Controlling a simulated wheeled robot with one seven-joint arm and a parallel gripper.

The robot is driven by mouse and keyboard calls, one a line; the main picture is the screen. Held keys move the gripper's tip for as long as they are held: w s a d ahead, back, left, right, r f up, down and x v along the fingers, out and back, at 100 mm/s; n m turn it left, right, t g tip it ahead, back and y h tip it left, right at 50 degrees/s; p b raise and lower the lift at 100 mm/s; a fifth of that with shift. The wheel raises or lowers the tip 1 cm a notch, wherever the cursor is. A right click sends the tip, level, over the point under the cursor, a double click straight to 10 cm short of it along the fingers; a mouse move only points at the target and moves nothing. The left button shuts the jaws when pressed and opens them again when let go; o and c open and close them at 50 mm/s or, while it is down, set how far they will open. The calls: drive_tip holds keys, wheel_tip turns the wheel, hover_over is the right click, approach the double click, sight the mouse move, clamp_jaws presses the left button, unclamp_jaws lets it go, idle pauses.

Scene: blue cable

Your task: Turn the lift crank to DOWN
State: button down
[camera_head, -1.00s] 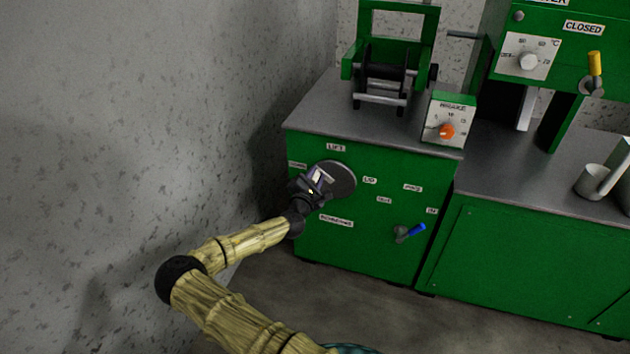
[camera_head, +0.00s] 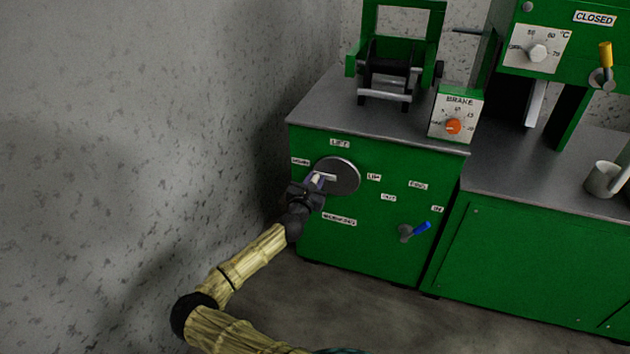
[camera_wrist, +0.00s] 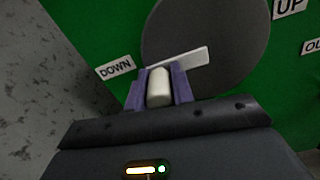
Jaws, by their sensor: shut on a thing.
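The lift crank's grey disc (camera_head: 340,174) is on the front of the green cabinet under the LIFT label (camera_head: 340,143). It also shows in the wrist view (camera_wrist: 215,35), with a pale pointer bar (camera_wrist: 190,58) across its lower left part. My gripper (camera_head: 315,183) is at the disc's left side. In the wrist view, my purple fingers (camera_wrist: 158,88) are shut on the white crank handle (camera_wrist: 159,88). The handle is on the disc's lower left, close to the DOWN label (camera_wrist: 115,68). The UP label (camera_wrist: 290,5) is to the right of the disc.
A blue-handled lever (camera_head: 415,231) is lower right on the same cabinet. A brake box with an orange knob (camera_head: 453,126) and a green-framed reel (camera_head: 390,70) stand on top. The grey wall (camera_head: 150,130) is close on the left.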

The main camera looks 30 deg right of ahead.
drive_tip(key=shift+f, duration=0.2)
drive_tip(key=c, duration=1.2)
unclamp_jaws()
drive_tip(key=shift+r, duration=0.1)
drive_tip(key=shift+a, duration=0.15)
